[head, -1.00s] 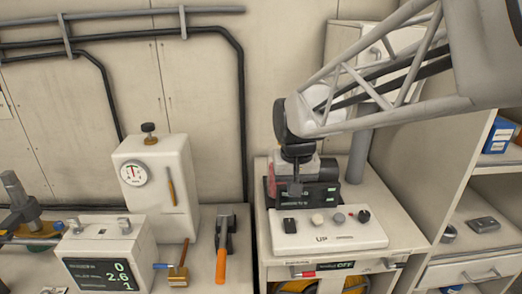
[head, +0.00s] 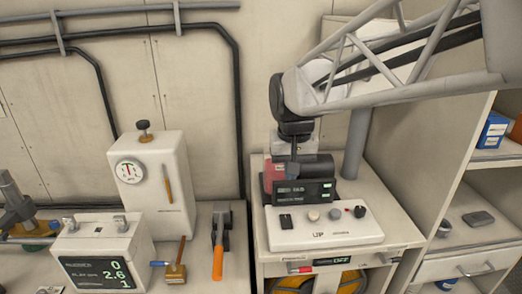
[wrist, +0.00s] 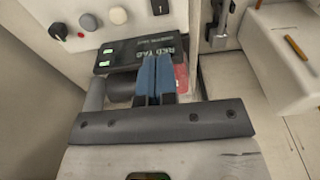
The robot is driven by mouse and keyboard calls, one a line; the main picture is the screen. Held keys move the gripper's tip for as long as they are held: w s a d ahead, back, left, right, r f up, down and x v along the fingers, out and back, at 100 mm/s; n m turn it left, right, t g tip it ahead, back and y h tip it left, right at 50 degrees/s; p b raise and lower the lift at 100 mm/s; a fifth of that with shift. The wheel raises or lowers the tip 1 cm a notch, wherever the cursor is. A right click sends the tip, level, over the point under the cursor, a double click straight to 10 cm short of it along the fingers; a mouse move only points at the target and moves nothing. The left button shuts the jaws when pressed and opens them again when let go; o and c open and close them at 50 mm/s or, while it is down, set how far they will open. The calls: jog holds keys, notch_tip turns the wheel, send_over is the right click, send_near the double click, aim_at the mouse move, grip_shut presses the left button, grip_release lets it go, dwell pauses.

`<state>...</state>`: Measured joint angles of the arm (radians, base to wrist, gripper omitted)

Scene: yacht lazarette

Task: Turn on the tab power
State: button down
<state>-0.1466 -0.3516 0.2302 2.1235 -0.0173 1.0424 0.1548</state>
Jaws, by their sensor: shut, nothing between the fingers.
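No part in view carries a readable "tab power" label. A white control panel (head: 325,236) on the cabinet top has a black switch (head: 285,221), round pale and grey knobs and a small dark red-marked knob (head: 360,211). A black box (head: 303,194) with green-lit displays stands behind it; it also shows in the wrist view (wrist: 122,52), with lettering partly covered by my fingers. My gripper (head: 291,178) points down above and behind the box. Its blue fingers (wrist: 153,72) are together and empty. A red object (head: 271,175) sits beside the box, partly hidden.
A dark strip (head: 333,262) with green lettering is on the cabinet front below the panel. On the left bench are a gauge housing (head: 152,185), a digital readout (head: 100,272) and an orange-handled tool (head: 218,262). Shelves stand at the right. Space above the panel is clear.

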aim_at(286, 214)
jog(key=shift+w+d+f, duration=0.1)
jog(key=shift+w+d, duration=0.05)
jog(key=shift+w, duration=0.3)
jog(key=f, duration=0.4)
jog(key=w+f, duration=0.1)
jog(key=f, duration=0.4)
jog(key=w+f, duration=0.1)
jog(key=f, duration=0.4)
dwell(0.3)
dwell(0.4)
